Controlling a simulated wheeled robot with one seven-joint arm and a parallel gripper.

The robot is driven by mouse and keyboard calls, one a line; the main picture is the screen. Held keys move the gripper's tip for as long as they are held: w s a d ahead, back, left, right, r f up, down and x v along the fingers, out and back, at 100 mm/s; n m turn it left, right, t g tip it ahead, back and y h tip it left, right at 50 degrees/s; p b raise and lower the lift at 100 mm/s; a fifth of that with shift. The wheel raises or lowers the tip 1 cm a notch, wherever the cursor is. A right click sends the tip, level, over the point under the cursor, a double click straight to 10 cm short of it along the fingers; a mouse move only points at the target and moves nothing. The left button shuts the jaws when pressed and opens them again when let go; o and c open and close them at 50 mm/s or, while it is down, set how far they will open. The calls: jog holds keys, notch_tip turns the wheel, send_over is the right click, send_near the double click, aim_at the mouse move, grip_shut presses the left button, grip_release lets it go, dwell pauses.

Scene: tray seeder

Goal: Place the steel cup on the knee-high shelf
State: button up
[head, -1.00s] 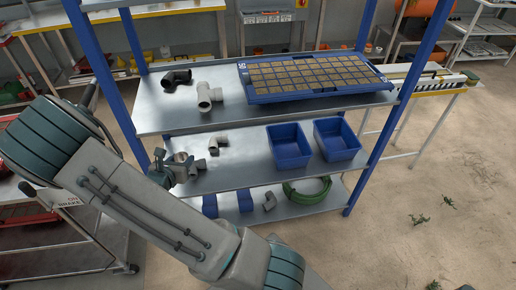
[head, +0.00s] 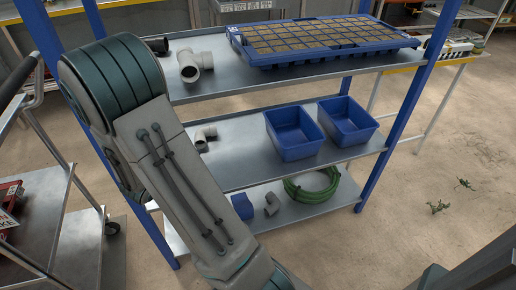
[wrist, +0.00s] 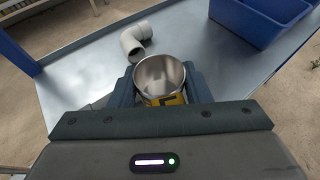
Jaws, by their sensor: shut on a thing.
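The steel cup (wrist: 160,75), open at the top with a yellow and black label, shows in the wrist view. My gripper (wrist: 162,88) is shut on it, one finger on each side, and it looks roughly upright. Behind and around it is the grey metal middle shelf (wrist: 85,75) of a blue-posted rack, which also shows in the head view (head: 240,165). I cannot tell whether the cup's base touches the shelf. In the head view my gripper and the cup are hidden behind my arm.
A grey pipe elbow (wrist: 135,40) lies just beyond the cup, and a blue bin (wrist: 262,18) stands to the far right. A second blue bin (head: 347,120) is beside it. The top shelf (head: 205,90) is overhead with a seed tray (head: 330,58). A trolley (head: 75,220) stands left.

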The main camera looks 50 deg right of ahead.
jog(key=shift+w+d+f+b, duration=0.15)
jog(key=shift+d+f+b, duration=0.2)
jog(key=shift+d+f, duration=0.05)
jog(key=b, duration=0.4)
send_over(218, 164)
notch_tip(218, 164, down, 7)
jog(key=shift+r, duration=0.1)
jog(key=shift+f+b, duration=0.75)
jog(key=shift+f, duration=1.2)
jog(key=shift+f, duration=0.1)
jog(key=shift+f+b, duration=0.15)
jog(key=shift+b, duration=0.15)
jog(key=o, duration=1.1)
jog(key=shift+c, duration=0.2)
jog(key=shift+r, duration=0.2)
